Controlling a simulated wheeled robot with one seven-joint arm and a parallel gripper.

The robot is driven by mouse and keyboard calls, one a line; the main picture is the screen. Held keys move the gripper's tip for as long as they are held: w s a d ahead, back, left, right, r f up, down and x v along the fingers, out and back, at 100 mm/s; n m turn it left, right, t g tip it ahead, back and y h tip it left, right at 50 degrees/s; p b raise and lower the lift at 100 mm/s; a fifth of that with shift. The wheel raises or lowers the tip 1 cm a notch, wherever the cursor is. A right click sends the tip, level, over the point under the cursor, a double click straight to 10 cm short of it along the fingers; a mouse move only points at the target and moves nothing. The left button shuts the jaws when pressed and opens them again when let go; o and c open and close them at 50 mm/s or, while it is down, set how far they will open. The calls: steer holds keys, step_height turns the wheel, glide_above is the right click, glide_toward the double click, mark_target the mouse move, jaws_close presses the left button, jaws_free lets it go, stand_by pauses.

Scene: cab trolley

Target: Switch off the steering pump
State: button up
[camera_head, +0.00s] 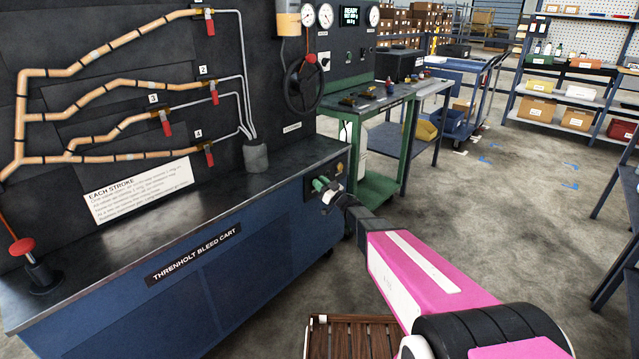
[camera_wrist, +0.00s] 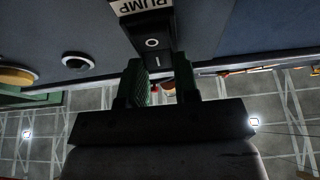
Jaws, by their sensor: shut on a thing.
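The pump switch (camera_wrist: 152,50) is a black rocker with O and I marks, beneath a white PUMP label (camera_wrist: 153,5) that reads upside down in the wrist view. It sits on the blue end panel of the Threnholt bleed cart (camera_head: 240,265). My gripper (camera_wrist: 160,68) has green fingers, one on each side of the switch's I end, and is shut on it. In the head view my gripper (camera_head: 320,186) is at the cart's right end, where it hides the switch. Whether the rocker is pressed to O or I cannot be told.
A black handwheel (camera_head: 304,84) is above. A green bench (camera_head: 385,110) stands behind. A wooden slatted platform (camera_head: 350,338) lies on the floor below. The floor at right is open.

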steer(key=shift+f+t+y, duration=0.1)
steer(key=shift+t+y, duration=0.2)
steer(key=shift+y, duration=0.1)
steer(key=o, duration=0.9)
steer(key=v, duration=1.1)
steer(key=shift+d, duration=0.1)
